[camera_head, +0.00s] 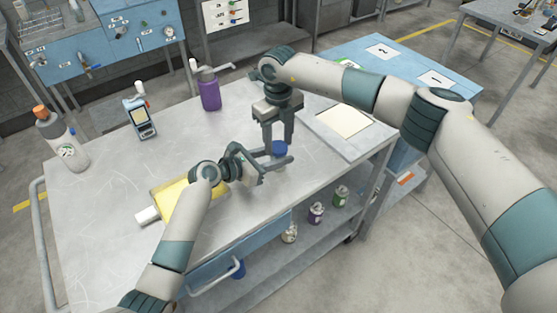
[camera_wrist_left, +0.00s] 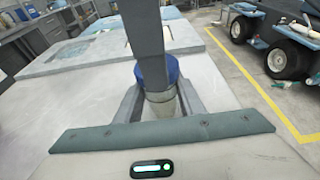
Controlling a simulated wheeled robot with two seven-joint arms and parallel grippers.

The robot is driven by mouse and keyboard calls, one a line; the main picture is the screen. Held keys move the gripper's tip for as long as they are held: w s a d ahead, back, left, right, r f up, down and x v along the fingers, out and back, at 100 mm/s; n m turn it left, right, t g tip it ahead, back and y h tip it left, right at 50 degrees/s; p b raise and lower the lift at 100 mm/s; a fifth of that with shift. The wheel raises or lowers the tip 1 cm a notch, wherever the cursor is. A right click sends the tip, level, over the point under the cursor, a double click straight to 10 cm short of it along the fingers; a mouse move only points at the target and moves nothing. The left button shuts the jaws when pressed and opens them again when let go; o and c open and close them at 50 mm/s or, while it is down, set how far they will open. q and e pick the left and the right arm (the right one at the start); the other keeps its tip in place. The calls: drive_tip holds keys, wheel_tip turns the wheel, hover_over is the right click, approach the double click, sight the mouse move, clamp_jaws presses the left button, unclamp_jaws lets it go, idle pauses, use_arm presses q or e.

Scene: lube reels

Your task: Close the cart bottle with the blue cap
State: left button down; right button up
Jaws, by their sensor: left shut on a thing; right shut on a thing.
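The blue cap (camera_head: 280,148) sits at the mouth of a pale bottle near the right side of the cart top. In the left wrist view the cap (camera_wrist_left: 173,69) is on top of the bottle body (camera_wrist_left: 160,106). My left gripper (camera_head: 275,158) is shut around the bottle from the side. My right gripper (camera_head: 279,141) comes down from above and is shut on the blue cap. Its finger (camera_wrist_left: 147,38) covers part of the cap in the left wrist view. In the head view the bottle body is mostly hidden; I cannot tell how tightly the cap is seated.
A purple bottle (camera_head: 210,93), a handheld device (camera_head: 141,120) and a grey bottle with an orange cap (camera_head: 62,140) stand on the cart. Several small bottles (camera_head: 316,212) stand below.

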drive_tip(key=m, duration=0.4)
drive_tip(key=shift+m, duration=0.4)
drive_tip(key=m, duration=0.4)
drive_tip(key=o, duration=1.2)
drive_tip(key=shift+r, duration=2.2)
drive_tip(key=shift+c, duration=0.7)
